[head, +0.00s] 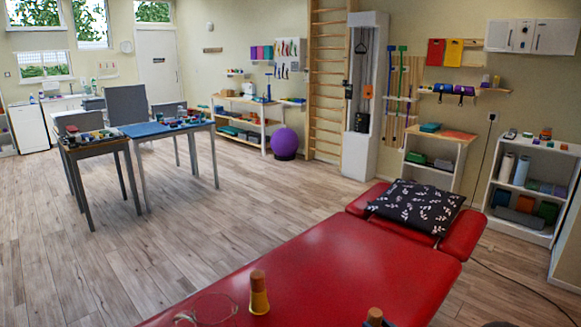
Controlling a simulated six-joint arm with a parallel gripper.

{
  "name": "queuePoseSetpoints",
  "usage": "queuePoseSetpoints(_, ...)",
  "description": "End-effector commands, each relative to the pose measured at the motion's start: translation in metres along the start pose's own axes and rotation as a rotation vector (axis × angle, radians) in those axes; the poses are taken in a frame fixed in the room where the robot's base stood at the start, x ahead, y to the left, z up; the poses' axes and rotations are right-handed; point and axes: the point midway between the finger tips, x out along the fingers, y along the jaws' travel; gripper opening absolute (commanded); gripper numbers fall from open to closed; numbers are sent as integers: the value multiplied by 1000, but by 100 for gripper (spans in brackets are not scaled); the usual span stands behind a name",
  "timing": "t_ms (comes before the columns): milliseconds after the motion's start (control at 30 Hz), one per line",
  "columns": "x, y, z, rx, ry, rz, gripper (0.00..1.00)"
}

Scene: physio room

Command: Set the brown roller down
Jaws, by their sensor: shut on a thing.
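My gripper is not in view. No thing that I can clearly make out as the brown roller shows. A small upright piece with a brown top and a yellow lower part (259,292) stands on the red treatment table (310,262) near the front. A second piece with a brown top (375,315) is cut off by the bottom edge, with dark blue below its top. I cannot tell whether either is the roller. What my gripper holds is hidden from this view.
A thin, pale looped thing (208,310) lies at the table's front left. A dark patterned pillow (417,205) lies at the table's far end. The red surface between is clear. White shelves (525,185) and a blue-topped table (150,130) stand farther off.

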Motion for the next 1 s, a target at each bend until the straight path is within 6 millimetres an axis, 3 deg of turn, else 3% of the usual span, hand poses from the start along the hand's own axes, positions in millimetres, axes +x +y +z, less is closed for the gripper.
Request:
queuePoseSetpoints(33,-12,-16,-10,7,-2,-46,4)
queuePoseSetpoints(300,-66,-102,-29,4,0,-287,4)
queuePoseSetpoints(500,-94,-144,-48,1,-1,-391,4)
queuePoseSetpoints(767,-107,-163,-57,-2,-2,-437,4)
queuePoseSetpoints(1000,-103,-155,-66,-3,-2,-393,4)
